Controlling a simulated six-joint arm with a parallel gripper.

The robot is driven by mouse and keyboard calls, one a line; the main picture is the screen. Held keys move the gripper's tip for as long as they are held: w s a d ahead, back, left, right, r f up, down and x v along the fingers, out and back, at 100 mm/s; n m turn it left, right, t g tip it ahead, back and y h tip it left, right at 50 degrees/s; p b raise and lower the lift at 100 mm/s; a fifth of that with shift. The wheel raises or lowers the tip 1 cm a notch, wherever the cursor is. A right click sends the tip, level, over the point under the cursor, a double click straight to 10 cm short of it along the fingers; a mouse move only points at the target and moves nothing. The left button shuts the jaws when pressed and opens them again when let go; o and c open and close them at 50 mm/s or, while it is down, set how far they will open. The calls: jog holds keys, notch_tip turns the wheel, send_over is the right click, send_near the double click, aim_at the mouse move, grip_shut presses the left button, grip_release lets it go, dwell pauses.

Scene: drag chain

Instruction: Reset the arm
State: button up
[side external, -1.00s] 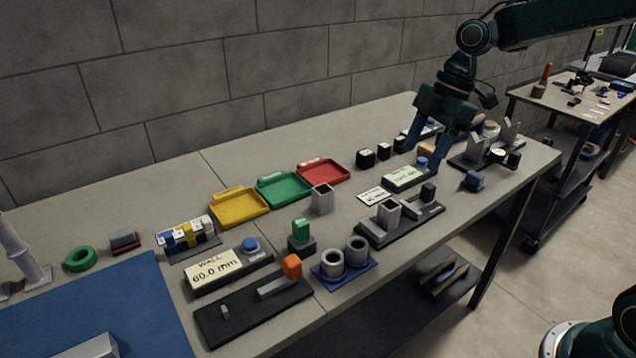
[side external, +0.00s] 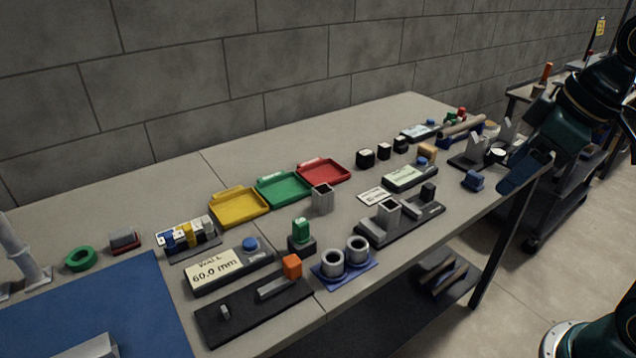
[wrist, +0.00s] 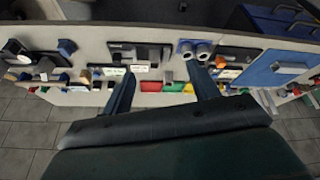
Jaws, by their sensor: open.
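My gripper (side external: 528,168) is at the right end of the workbench in the side view, at its front edge and apart from the parts on the bench. In the wrist view my gripper (wrist: 160,92) shows two blue fingers spread wide with nothing between them. The bench (side external: 385,118) lies beyond the fingers in the wrist view.
Yellow (side external: 240,208), green (side external: 284,190) and red (side external: 324,173) trays sit mid-bench. A fixture with a grey square tube (side external: 388,216) and a small blue block (side external: 473,180) lie near the front edge. A cart (side external: 560,185) stands behind my arm.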

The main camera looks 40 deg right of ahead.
jog(key=shift+s+d+f+m+t+h, duration=0.15)
jog(key=shift+s+d+f+m, duration=0.1)
jog(key=shift+s+m, duration=0.5)
jog(key=shift+s+d+f+m+t+h, duration=0.1)
jog(key=shift+s+f+m+t, duration=0.25)
jog(key=shift+s, duration=0.65)
jog(key=shift+s+d+f+m+h, duration=0.15)
jog(key=shift+s+d+m, duration=0.05)
jog(key=shift+s+m, duration=0.6)
